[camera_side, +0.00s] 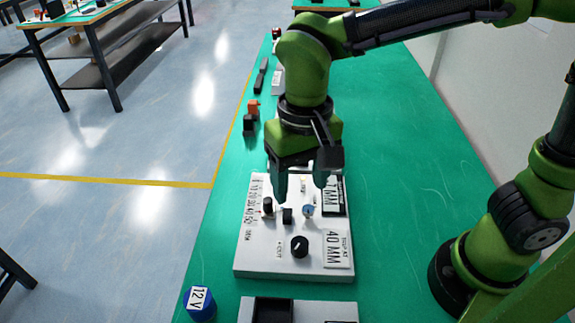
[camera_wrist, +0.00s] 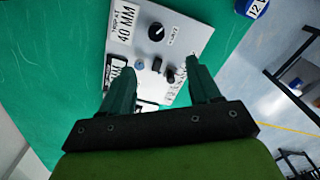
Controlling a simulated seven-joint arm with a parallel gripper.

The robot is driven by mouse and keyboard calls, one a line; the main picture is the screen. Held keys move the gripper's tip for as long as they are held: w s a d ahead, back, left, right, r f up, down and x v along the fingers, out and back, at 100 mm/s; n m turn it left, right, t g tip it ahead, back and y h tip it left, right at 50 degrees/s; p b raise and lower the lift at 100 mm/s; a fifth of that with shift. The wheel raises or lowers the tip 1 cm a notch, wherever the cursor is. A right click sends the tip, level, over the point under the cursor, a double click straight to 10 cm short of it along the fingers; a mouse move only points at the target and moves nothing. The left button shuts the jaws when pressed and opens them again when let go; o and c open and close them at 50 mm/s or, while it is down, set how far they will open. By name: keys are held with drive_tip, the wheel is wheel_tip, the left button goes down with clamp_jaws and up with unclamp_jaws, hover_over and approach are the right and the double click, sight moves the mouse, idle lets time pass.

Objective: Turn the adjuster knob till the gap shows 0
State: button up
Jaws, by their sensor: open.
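A white control panel (camera_side: 262,262) lies on the green bench. A round black knob with a white pointer mark (camera_side: 299,246) sits near its front edge; it also shows in the wrist view (camera_wrist: 156,32). A small blue knob (camera_side: 308,211) and small black parts (camera_side: 287,216) stand behind it. I cannot tell for certain which one is the adjuster. A plate reads "40 MM" (camera_side: 338,248); a partly hidden display (camera_side: 333,196) seems to read "7 MM". My gripper (camera_side: 301,192) is open and empty, pointing down above the panel's back half, behind the black knob.
A numbered scale (camera_side: 254,205) runs along the panel's left side. A blue "12 V" cylinder (camera_side: 200,303) and another white unit (camera_side: 246,310) stand in front. Small black and orange parts (camera_side: 253,107) line the bench's left edge.

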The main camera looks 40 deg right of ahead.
sight(300, 244)
drive_tip(key=shift+m, duration=0.6)
drive_tip(key=f, duration=1.6)
drive_tip(key=shift+d+f, duration=0.1)
drive_tip(key=shift+d, duration=0.15)
drive_tip(key=c, duration=1)
drive_tip(key=shift+c, duration=0.2)
